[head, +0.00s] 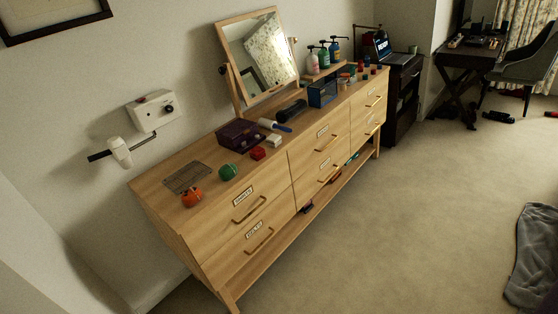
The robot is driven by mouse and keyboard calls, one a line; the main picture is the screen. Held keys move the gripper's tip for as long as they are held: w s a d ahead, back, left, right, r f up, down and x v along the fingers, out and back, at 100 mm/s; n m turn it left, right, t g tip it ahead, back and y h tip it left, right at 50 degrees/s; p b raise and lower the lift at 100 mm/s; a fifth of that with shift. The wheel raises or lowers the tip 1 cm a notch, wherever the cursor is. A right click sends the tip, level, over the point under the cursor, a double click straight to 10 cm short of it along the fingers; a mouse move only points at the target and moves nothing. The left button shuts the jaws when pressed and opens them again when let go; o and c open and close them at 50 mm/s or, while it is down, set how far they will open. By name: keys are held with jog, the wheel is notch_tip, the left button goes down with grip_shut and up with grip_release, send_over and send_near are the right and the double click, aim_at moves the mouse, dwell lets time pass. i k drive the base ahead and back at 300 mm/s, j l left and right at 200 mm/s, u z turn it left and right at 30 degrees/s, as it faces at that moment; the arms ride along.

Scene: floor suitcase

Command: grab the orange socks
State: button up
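The orange socks (192,197) appear as a small rounded orange bundle on the near left end of the wooden dresser top (165,178). They lie by the front edge, just in front of a flat dark wire rack (187,177). A similar green bundle (228,172) lies a little to their right, apart from them. My gripper does not show in this view, so I cannot see whether it is open or shut.
A dark purple box (239,135), small red and white items, a tilting mirror (258,60) and pump bottles (323,54) stand farther along the dresser. A white hair dryer hangs on the wall. Carpet (400,210) before the dresser is clear; grey cloth (535,255) lies at right.

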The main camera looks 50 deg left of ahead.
aim_at(192, 196)
jog(key=i+u, duration=0.15)
jog(key=i, duration=0.35)
jog(key=i+l+u, duration=0.15)
jog(key=i, duration=0.35)
jog(key=i+u, duration=0.15)
jog(key=i, duration=0.35)
jog(key=i+j+u, duration=0.15)
jog(key=u, duration=0.25)
jog(key=i+u, duration=0.65)
jog(key=u, duration=0.2)
jog(key=i+l+u, duration=0.2)
jog(key=u, duration=0.2)
jog(key=i+j+u, duration=0.1)
jog(key=i+u, duration=0.35)
jog(key=i, duration=0.6)
